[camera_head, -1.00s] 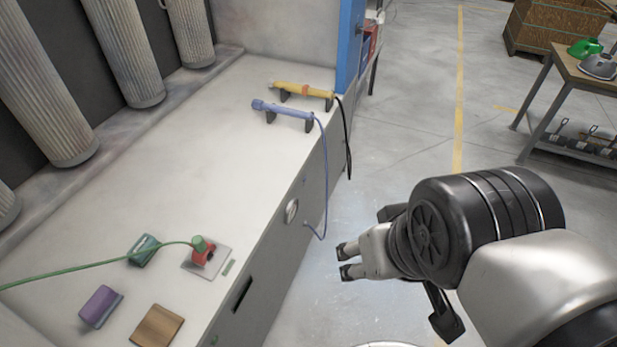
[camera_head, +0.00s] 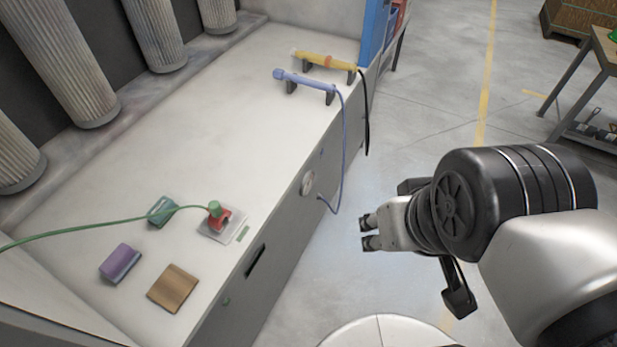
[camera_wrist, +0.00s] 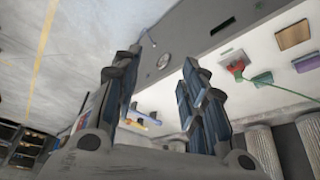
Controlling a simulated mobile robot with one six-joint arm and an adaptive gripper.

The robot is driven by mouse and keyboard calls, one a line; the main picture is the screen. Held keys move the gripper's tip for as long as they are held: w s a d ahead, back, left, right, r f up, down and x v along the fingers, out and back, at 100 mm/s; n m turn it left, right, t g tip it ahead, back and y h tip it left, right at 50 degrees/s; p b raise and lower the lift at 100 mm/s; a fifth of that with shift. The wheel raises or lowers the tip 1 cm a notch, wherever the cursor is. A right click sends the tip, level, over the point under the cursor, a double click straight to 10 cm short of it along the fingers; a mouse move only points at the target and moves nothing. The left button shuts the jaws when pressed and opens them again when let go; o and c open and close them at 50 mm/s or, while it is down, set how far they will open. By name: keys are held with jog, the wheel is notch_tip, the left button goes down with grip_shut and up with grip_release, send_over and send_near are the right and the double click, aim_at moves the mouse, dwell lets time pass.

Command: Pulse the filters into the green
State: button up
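Several pleated grey filter cartridges (camera_head: 60,62) stand in a row along the back of the light bench.
A blue wand (camera_head: 305,81) and a yellow wand (camera_head: 325,61) rest on holders at the bench's far end, their cables hanging over the front edge. Teal, purple (camera_head: 120,260) and brown (camera_head: 173,288) blocks lie near the valve. Open floor (camera_head: 430,110) lies to the right.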

grip_shut()
dwell(1.4)
